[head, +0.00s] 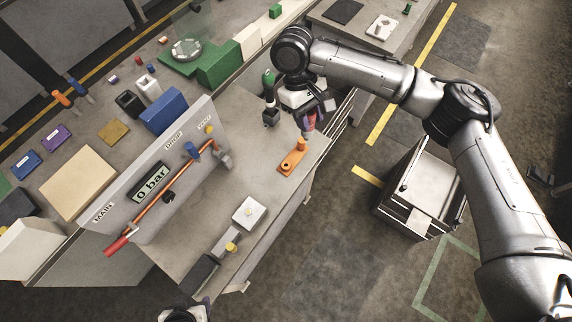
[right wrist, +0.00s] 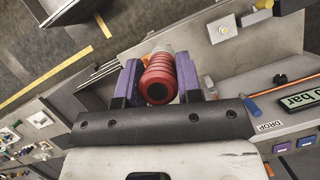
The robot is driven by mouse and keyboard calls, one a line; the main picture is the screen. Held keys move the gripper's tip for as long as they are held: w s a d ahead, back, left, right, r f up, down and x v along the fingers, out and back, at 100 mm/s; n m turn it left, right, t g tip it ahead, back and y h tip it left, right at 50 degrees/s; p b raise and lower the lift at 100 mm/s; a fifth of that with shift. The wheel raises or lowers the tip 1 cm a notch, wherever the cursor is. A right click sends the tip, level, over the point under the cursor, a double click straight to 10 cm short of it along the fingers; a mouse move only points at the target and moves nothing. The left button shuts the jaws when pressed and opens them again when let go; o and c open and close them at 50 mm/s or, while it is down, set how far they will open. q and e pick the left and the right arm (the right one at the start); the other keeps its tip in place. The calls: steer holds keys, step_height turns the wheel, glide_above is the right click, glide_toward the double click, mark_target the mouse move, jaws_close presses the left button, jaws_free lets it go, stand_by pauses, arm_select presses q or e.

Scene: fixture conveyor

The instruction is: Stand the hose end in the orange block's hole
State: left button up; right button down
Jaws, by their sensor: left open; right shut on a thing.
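The orange block (head: 293,157) lies on the grey bench top near its right end, with a dark round hole showing. My right gripper (head: 309,118) is above and beyond the block, shut on the red hose end (head: 310,126). In the right wrist view the ribbed red hose end (right wrist: 160,78) sits between the purple fingers (right wrist: 158,85). The hose end is apart from the block in the head view. My left gripper (head: 190,311) is open at the bottom edge, mostly cut off.
A grey panel with a "0 bar" gauge (head: 151,182), an orange pipe and a red handle (head: 116,246) stands along the bench. A white box (head: 248,212) is nearer the front. The bench between panel and block is clear. A drawer cabinet (head: 420,190) stands right.

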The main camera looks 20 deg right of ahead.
steer(key=shift+n+h, duration=0.3)
steer(key=shift+n, duration=0.6)
steer(key=shift+w+a+p, duration=0.15)
steer(key=shift+w+a, duration=0.05)
steer(key=shift+w, duration=1.15)
steer(key=shift+w+a+p, duration=0.15)
steer(key=shift+w+a, duration=0.05)
steer(key=shift+w, duration=1.15)
steer(key=shift+w+a+n+t, duration=0.2)
steer(key=shift+w+n+t, duration=0.15)
steer(key=shift+w, duration=0.75)
steer(key=shift+w+a+n+h+b, duration=0.15)
steer(key=shift+w+n+b, duration=0.2)
steer(key=shift+w, duration=0.4)
steer(key=shift+w+a+n+h+b, duration=0.1)
steer(key=shift+w+n+h+b, duration=0.2)
steer(key=shift+w, duration=0.4)
steer(key=shift+w, duration=0.4)
steer(key=shift+f, duration=0.7)
